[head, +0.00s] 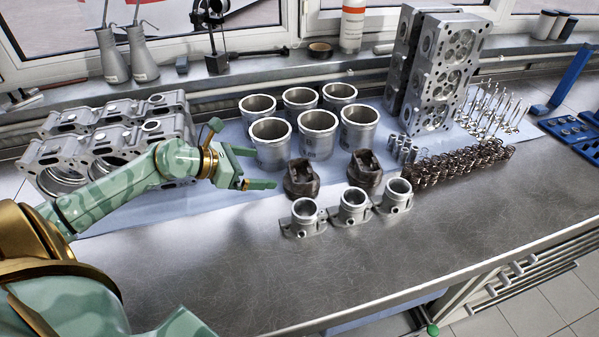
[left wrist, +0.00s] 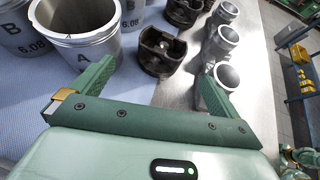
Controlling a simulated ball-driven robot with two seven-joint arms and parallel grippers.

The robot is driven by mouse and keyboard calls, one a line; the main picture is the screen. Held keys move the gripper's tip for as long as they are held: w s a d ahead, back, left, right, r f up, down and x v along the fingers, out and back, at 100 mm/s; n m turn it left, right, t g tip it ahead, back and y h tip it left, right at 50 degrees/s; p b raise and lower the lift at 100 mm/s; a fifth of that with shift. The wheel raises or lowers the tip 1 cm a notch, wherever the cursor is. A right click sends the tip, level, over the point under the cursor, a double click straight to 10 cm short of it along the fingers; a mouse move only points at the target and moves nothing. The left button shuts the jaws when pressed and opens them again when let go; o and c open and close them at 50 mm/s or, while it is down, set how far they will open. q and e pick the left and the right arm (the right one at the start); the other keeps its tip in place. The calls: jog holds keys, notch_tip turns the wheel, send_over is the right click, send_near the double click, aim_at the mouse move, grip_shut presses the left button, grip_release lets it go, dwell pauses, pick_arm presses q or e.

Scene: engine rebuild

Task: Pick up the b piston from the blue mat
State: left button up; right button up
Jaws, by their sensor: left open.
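Two dark brown pistons stand on the blue mat (head: 215,203): a left one (head: 301,181) and a right one (head: 364,173). No letter is readable on either, so I cannot tell which is b. In the left wrist view, the nearer piston (left wrist: 160,52) sits just beyond my fingertips, between the finger lines, with the other piston (left wrist: 184,12) behind it. My left gripper (head: 264,168) is open and empty, left of the left piston and apart from it. It also shows in the left wrist view (left wrist: 160,74).
Several grey cylinder liners (head: 270,150) stand behind the pistons; one marked A (left wrist: 78,50) is close to my left finger. Three small grey flanged cylinders (head: 353,206) stand in front. Engine blocks (head: 110,130) are at left. The front bench top (head: 230,270) is clear.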

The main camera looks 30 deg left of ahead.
pick_arm(q)
jog(key=b, duration=0.2)
send_near(307, 171)
jog(key=x, duration=0.4)
jog(key=shift+a+f, duration=0.25)
jog(key=shift+f, duration=0.05)
jog(key=shift+w+d+f, duration=0.15)
jog(key=shift+w+d, duration=0.2)
jog(key=shift+w, duration=0.1)
jog(key=x, duration=0.5)
jog(key=shift+d+b, duration=0.15)
jog(key=shift+b, duration=0.2)
jog(key=shift+s+r, duration=0.1)
jog(key=shift+r, duration=0.1)
jog(key=c, duration=1)
jog(key=shift+c, duration=0.4)
